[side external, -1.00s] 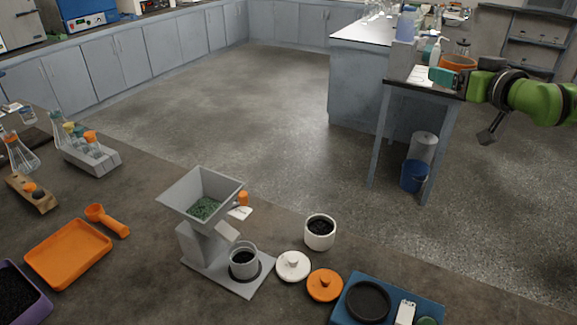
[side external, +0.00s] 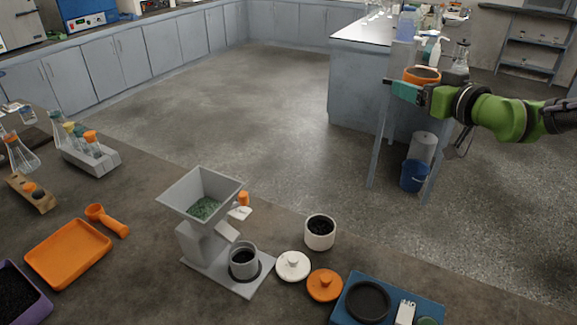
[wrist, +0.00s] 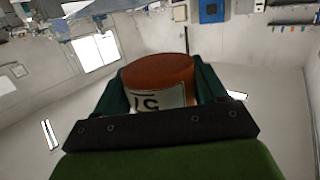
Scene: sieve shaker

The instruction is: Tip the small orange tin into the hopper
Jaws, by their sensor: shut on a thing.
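The small orange tin (side external: 421,76) is held up in the air at the upper right of the side view, looking about upright. My gripper (side external: 408,90) is shut on it. In the wrist view the tin (wrist: 158,72) sits between the dark green fingers, with a pale printed label on its side. The grey hopper (side external: 177,205) stands on the bench, far to the left of and below the tin in the picture. Green granules (side external: 204,207) lie in the hopper. The tin's contents cannot be made out.
A grey cup (side external: 243,266) stands on the hopper's base. A white jar (side external: 320,234), a white lid (side external: 293,265), an orange lid (side external: 325,284) and a blue scale (side external: 427,303) are to its right. An orange tray (side external: 68,252) and scoop (side external: 106,219) lie left.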

